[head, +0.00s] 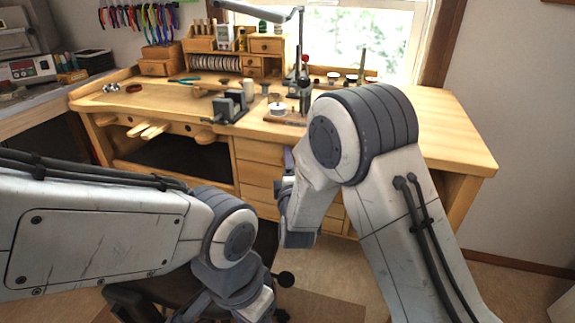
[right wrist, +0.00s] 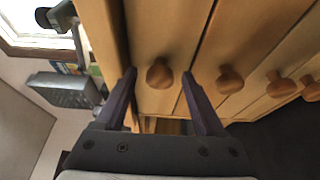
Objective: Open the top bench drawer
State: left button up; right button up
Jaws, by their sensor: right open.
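The wooden bench (head: 440,130) has a stack of drawers in its front, and the top drawer (head: 258,151) looks closed, partly hidden behind my right arm. In the right wrist view, turned sideways, the top drawer's face (right wrist: 165,25) is nearest the bench top and carries a round wooden knob (right wrist: 159,76). My right gripper (right wrist: 159,73) is open, with one dark finger on each side of this knob; I cannot tell whether either finger touches it. In the head view that gripper is mostly hidden by its arm. My left arm is low at the left; its fingers do not show.
Lower drawers with knobs (right wrist: 230,79) follow beside the right finger. A vise (head: 230,106), a small organizer (head: 215,45) and a lamp arm (head: 250,12) stand on the bench. A dark stool (head: 150,292) is below my left arm.

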grip_shut()
dwell(1.3)
